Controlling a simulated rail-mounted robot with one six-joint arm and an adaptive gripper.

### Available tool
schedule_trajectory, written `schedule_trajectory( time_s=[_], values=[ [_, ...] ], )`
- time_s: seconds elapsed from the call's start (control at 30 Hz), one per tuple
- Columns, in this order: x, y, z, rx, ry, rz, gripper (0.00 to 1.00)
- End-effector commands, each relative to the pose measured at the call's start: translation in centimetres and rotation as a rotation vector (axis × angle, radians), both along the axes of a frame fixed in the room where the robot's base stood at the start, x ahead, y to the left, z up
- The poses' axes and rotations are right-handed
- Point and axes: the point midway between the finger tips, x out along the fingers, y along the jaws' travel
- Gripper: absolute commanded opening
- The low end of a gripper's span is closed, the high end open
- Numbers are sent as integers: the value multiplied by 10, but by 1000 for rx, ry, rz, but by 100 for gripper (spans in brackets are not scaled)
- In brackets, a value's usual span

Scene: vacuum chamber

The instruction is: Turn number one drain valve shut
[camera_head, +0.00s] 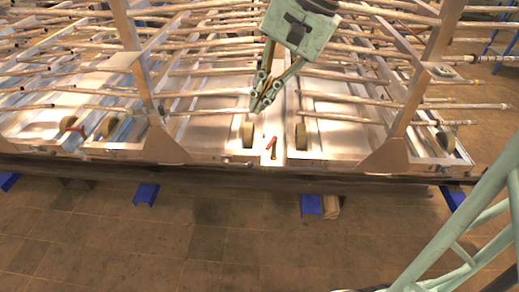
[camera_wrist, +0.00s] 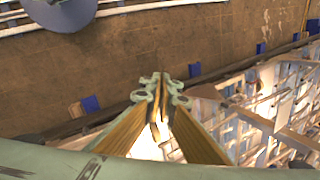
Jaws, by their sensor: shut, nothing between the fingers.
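A small red valve handle (camera_head: 272,144) stands upright or slightly tilted at the near edge of the metal frame, in the middle of the head view. A second red handle (camera_head: 76,128) shows farther left on the frame. I see no number on either handle. My gripper (camera_head: 259,104) is shut and empty, pointing down just above and behind the middle handle in the picture, apart from it. In the wrist view my gripper (camera_wrist: 161,92) shows its fingertips together; I cannot make out a handle there.
Long pipes (camera_head: 205,71) run across the frame above its pale panels. Upright posts (camera_head: 141,60) stand left and right of my gripper. Round tan wheels (camera_head: 301,137) sit along the near edge. The brown floor (camera_head: 190,230) in front is mostly clear, with blue blocks (camera_head: 146,194) under the rail.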

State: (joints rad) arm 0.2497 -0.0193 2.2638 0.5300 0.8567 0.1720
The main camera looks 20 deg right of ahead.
Motion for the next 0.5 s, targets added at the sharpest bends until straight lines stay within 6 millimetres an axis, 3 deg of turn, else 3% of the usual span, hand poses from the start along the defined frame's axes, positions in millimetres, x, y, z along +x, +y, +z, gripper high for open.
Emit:
schedule_trajectory(
  time_s=[0.5],
  values=[
    [77,-30,-54,146,80,-232,0]
  ],
)
